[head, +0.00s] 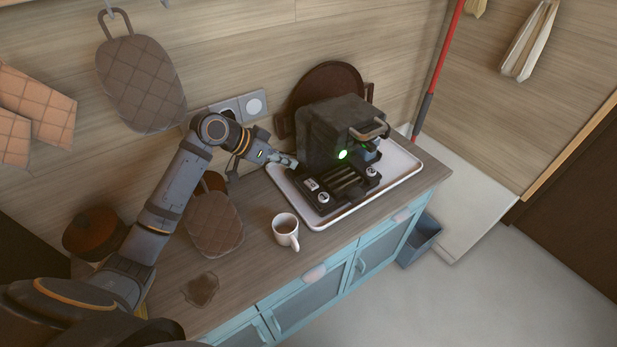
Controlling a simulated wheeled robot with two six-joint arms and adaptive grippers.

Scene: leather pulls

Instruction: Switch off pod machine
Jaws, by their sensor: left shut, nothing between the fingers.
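The dark grey pod machine (321,133) stands on a white tray (404,174) on the counter. A green light (343,155) glows on its front, and a metal handle sits at its top right. Its low base with a slotted grille and a few small pale controls reaches toward the front. My left gripper (291,163) is shut and empty, its tip at the left side of the machine, just above the tray's back left edge. I cannot tell whether it touches the machine. My right gripper is not in view.
A white mug (286,230) with dark liquid stands in front of the tray. A wall socket (254,105) is behind my arm. A brown round tray (330,82) leans behind the machine.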

